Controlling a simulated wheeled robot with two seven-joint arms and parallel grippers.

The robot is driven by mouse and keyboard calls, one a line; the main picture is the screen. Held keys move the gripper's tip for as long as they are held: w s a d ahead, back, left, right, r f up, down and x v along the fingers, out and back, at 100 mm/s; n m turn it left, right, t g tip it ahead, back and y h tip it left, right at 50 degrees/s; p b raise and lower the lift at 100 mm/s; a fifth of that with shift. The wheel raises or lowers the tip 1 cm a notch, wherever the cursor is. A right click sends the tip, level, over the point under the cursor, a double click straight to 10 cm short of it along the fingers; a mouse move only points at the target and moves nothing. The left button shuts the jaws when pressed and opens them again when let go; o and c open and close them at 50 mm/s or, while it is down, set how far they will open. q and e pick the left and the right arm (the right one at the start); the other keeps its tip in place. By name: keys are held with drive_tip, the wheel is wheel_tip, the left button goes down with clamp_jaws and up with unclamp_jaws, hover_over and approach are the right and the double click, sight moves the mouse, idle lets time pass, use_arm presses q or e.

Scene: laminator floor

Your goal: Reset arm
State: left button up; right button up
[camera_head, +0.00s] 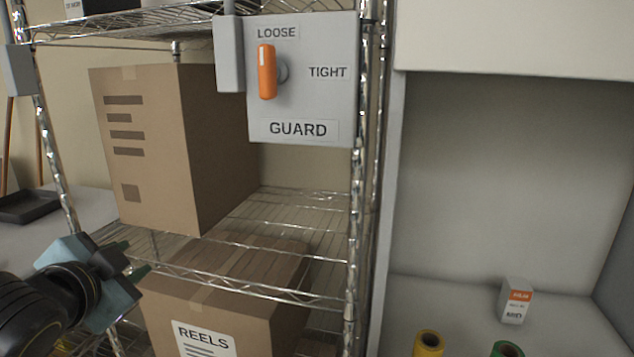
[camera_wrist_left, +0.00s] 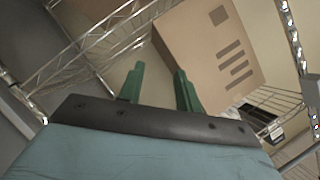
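My left gripper (camera_head: 137,259) comes in at the lower left in the head view, in front of the wire rack and left of the boxes. In the left wrist view its two green fingers (camera_wrist_left: 160,88) stand apart with nothing between them. A grey guard panel (camera_head: 330,100) hangs on the rack, with an orange lever (camera_head: 267,71) pointing up and down under the word LOOSE; TIGHT is to its right. My left gripper is well below and left of this lever, not touching it. My right gripper is not in view.
A large cardboard box (camera_head: 155,150) stands on the rack's wire shelf (camera_head: 290,225). A box marked REELS (camera_head: 225,310) is below it. At right, a pale alcove holds a small white and orange carton (camera_head: 514,301), a yellow roll (camera_head: 428,343) and a green roll (camera_head: 507,349).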

use_arm(q)
drive_tip(key=s+d+f+n+g+h, duration=0.1)
drive_tip(key=s+d+f+n+g, duration=0.3)
drive_tip(key=f, duration=0.6)
drive_tip(key=s+f+m+g, duration=0.15)
drive_tip(key=s+f, duration=0.35)
drive_tip(key=f, duration=0.6)
drive_tip(key=s+d+f+n+g, duration=0.3)
drive_tip(key=s+f+n+g, duration=0.15)
drive_tip(key=s+f, duration=0.9)
wheel_tip(320, 180, down, 23)
drive_tip(key=s+g+b, duration=0.2)
drive_tip(key=s, duration=0.1)
drive_tip(key=s+a+f+g+b, duration=0.1)
drive_tip(key=s+a+f, duration=0.2)
drive_tip(key=s+f, duration=1.3)
drive_tip(key=shift+s+f+m, duration=0.2)
drive_tip(key=shift+f+m, duration=0.2)
drive_tip(key=shift+f, duration=0.5)
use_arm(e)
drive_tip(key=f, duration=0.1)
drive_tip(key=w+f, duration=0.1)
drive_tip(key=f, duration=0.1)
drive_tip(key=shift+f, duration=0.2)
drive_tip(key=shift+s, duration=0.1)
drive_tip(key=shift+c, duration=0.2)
